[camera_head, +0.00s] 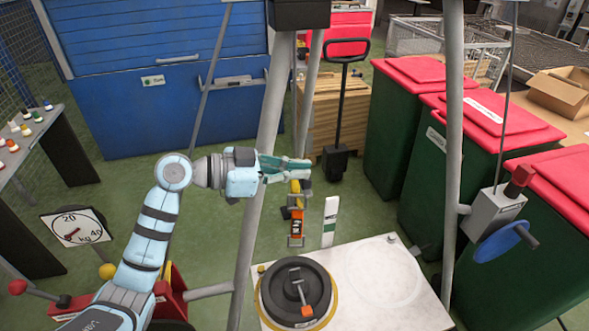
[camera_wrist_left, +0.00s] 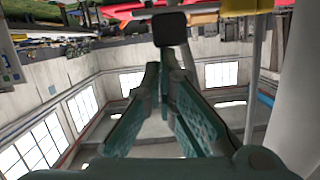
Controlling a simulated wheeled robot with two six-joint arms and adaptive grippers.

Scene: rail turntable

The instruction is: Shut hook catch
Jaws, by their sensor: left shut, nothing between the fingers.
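A dark round turntable (camera_head: 273,301) sits on a pale plate (camera_head: 375,289) at the bottom of the head view. A metal lever with an orange end (camera_head: 307,311) lies across its top; I cannot tell for sure whether this is the hook catch. An upright orange piece with a dark label (camera_head: 297,228) stands behind the plate, with yellow above it. My left gripper (camera_head: 308,170) is shut and empty, above and behind the turntable, close over the yellow part. Its green fingers (camera_wrist_left: 165,85) also show in the left wrist view. My right gripper is out of view.
Grey frame legs (camera_head: 258,190) rise beside my left gripper, and another (camera_head: 453,150) stands at the right. A crank box with a blue wheel (camera_head: 501,243) is on the right leg. Green bins (camera_head: 400,125) stand behind. A dial scale (camera_head: 75,228) is at the left.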

